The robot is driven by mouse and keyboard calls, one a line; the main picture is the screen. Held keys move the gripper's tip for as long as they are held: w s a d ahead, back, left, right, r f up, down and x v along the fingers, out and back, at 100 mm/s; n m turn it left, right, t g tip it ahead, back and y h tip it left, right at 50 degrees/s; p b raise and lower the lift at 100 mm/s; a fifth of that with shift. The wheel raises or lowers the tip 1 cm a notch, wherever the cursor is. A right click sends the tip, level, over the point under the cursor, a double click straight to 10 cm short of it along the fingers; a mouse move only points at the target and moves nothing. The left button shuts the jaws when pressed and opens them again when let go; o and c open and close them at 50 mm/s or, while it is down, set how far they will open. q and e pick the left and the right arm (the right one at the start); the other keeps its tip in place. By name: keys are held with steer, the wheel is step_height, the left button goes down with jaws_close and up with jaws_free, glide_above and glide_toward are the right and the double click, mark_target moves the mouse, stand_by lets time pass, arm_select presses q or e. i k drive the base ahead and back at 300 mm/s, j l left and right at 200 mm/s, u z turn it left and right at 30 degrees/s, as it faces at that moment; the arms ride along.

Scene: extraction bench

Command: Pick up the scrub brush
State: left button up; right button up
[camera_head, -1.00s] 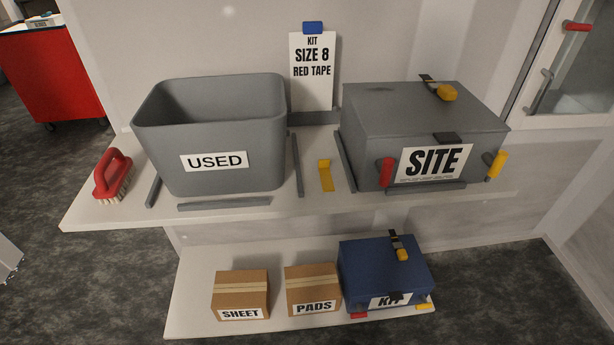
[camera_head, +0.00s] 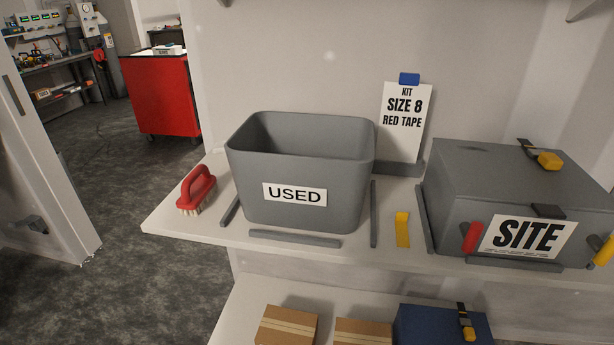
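The scrub brush (camera_head: 197,190) has a red body with a red loop handle and pale bristles. It rests bristles down near the left end of the white upper shelf (camera_head: 180,222), left of the grey bin marked USED. Nothing covers it. Neither of my grippers shows in the head view.
The USED bin (camera_head: 300,172) stands right of the brush, with grey strips around its base. A grey SITE case (camera_head: 520,195) with red and yellow tags sits further right. A sign (camera_head: 404,122) stands behind. Boxes and a blue case (camera_head: 440,325) lie below. A red cabinet (camera_head: 162,95) stands back left.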

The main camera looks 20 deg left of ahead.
mark_target(197, 190)
steer(key=u, duration=1.55)
steer(key=z, duration=1.3)
steer(key=u, duration=1.3)
steer(key=i+j+z, duration=0.2)
steer(key=i+j, duration=0.2)
steer(key=j, duration=0.15)
